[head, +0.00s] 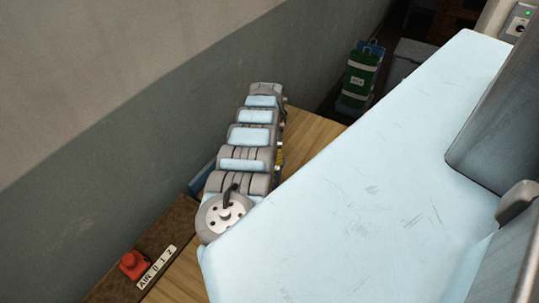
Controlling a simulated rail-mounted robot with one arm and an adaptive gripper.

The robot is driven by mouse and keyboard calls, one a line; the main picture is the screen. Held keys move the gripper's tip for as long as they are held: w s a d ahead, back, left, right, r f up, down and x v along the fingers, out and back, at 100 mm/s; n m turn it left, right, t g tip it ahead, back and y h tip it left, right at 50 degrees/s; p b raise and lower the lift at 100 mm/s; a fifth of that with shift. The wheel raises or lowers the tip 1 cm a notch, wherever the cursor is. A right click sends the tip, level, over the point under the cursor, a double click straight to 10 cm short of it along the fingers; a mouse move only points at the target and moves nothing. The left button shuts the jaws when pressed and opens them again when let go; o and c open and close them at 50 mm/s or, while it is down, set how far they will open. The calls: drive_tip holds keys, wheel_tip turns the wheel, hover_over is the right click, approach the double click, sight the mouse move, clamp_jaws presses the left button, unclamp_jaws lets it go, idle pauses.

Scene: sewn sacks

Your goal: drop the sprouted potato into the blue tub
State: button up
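I see no sprouted potato in the head view. No blue tub can be made out for sure. A small strip of darker blue (201,178) shows at the left of a grey jointed part, mostly hidden, and I cannot tell what it belongs to. Large pale blue and grey surfaces, which look like parts of my own body, cover the right and centre and hide much of what lies below.
A wooden surface (309,138) shows in patches beside the grey wall (120,130). A red knob (132,264) and a white label strip (157,268) sit at the lower left. A green labelled item (360,75) stands at the back, near a grey box (408,62).

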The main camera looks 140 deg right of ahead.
wheel_tip(320, 180, up, 13)
drive_tip(key=p, duration=0.1)
drive_tip(key=shift+p, duration=0.3)
drive_tip(key=shift+s, duration=0.1)
idle(0.7)
